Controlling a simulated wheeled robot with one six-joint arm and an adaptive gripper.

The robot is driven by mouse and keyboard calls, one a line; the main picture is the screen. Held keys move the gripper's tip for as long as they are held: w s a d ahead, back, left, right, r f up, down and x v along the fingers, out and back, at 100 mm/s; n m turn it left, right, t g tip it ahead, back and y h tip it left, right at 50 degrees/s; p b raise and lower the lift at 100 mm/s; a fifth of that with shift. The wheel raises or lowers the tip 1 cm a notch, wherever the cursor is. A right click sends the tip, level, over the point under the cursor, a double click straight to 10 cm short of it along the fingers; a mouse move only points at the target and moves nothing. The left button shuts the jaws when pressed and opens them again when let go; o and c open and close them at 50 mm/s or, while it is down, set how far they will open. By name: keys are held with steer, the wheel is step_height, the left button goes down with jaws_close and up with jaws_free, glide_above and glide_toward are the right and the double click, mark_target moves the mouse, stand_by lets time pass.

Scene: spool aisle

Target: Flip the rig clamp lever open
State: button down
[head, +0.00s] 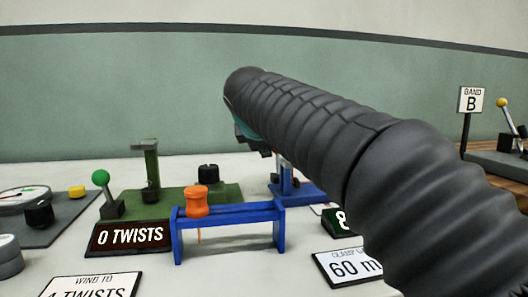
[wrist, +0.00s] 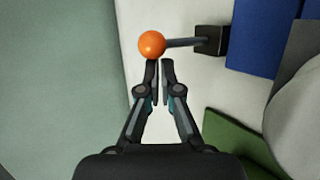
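The clamp lever shows in the wrist view as an orange ball (wrist: 152,44) on a thin grey rod (wrist: 185,42). The rod runs right to a dark block (wrist: 210,40) beside a blue part (wrist: 259,35). My gripper (wrist: 161,64) has its fingertips close together, with only a thin gap and nothing seen between them. The tips sit just below the ball and rod in the picture; I cannot tell whether they touch. In the head view my gripper (head: 252,143) is mostly hidden behind my arm, near a blue stand (head: 294,190). The lever is not visible there.
A blue frame (head: 230,211) carries an orange spool (head: 197,201). Behind it is a green base (head: 170,203) with a post and knobs. A "0 TWISTS" sign (head: 128,237), a "60 m" card (head: 350,268) and a green-balled lever (head: 101,178) stand nearby. Band B sign (head: 472,99) is right.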

steer(key=shift+s+d+f+t+b, duration=0.1)
steer(key=shift+s+d+t+b, duration=0.15)
steer(key=shift+s+t+b, duration=0.4)
stand_by(0.4)
steer(key=shift+s+d+f, duration=0.15)
steer(key=shift+s+f, duration=0.2)
steer(key=shift+s, duration=0.45)
stand_by(2.0)
steer(key=shift+w, duration=0.1)
steer(key=shift+w+f, duration=0.25)
steer(key=shift+w, duration=0.4)
steer(key=shift+a, duration=0.2)
steer(key=v, duration=1.2)
steer(key=shift+s+f, duration=0.1)
